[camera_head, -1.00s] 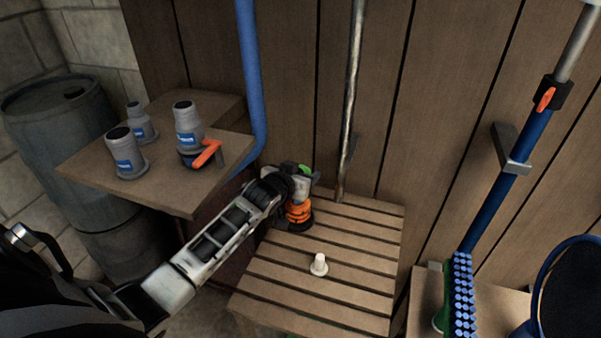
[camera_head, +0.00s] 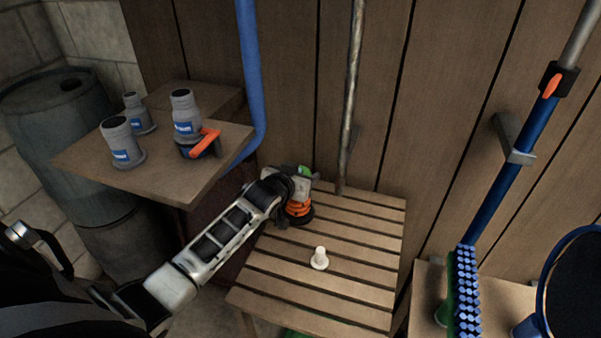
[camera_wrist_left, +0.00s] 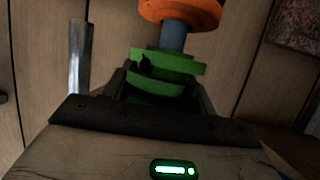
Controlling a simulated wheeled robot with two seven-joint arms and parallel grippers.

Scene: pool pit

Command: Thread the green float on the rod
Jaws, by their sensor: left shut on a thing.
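My left gripper (camera_head: 308,183) is shut on the green float (camera_head: 304,170), above the back left of the slatted table (camera_head: 345,300). In the left wrist view, the green float (camera_wrist_left: 165,68) sits between the fingers (camera_wrist_left: 160,88). A grey-blue rod (camera_wrist_left: 173,37) runs from the green float's edge to an orange float (camera_wrist_left: 180,8). In the head view, the orange float (camera_head: 298,209) is below the gripper, over a dark base. I cannot tell whether the green float is around the rod or in front of it. My right gripper is out of view.
A small white peg (camera_head: 319,259) stands on the slats. A metal pole (camera_head: 353,85) stands behind the table. Grey fittings (camera_head: 187,115) stand on a wooden shelf (camera_head: 90,160) at left. A blue-bristled brush (camera_head: 466,290) is at right. The table's front slats are clear.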

